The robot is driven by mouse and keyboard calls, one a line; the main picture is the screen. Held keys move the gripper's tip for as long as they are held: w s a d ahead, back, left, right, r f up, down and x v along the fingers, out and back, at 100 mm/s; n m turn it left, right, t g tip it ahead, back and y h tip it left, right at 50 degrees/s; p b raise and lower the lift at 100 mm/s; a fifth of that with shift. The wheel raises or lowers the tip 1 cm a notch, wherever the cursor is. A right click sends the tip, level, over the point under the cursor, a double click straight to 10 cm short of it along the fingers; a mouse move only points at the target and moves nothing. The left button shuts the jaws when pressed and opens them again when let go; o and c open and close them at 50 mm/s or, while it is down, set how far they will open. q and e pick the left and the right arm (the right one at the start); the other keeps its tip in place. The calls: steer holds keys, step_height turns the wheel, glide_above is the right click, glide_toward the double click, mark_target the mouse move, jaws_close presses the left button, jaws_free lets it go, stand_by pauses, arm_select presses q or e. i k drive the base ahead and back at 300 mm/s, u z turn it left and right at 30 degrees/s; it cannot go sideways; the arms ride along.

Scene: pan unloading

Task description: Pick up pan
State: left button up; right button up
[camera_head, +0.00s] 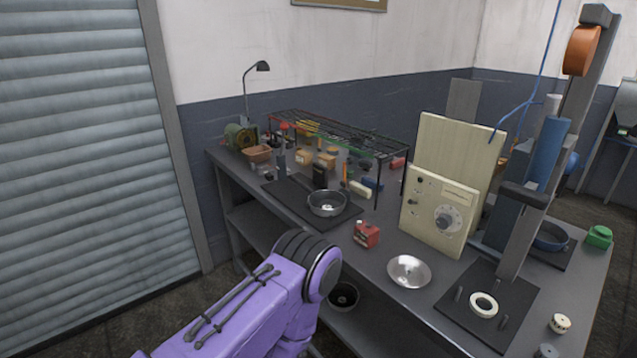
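A round silver pan (326,203) sits upright on a dark mat on the workbench, left of centre. A shallow shiny metal dish (409,271) lies on the bench nearer to me. A blue round pan (550,238) stands at the right, partly hidden behind the upright post. Another dark round pan (343,296) shows on the lower shelf beside my purple arm. I cannot tell which of these the task means. My purple arm rises from the bottom edge with its dark joint in front of the bench. Neither gripper shows.
A cream control box (437,217) with a dial and a tall press-like post (536,165) stand to the right. A black wire rack (335,132) covers clutter at the back.

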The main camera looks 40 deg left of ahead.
mark_target(326, 202)
steer(key=k, duration=0.5)
steer(key=u, duration=2.2)
steer(key=i, duration=1.85)
steer(key=z, duration=2.35)
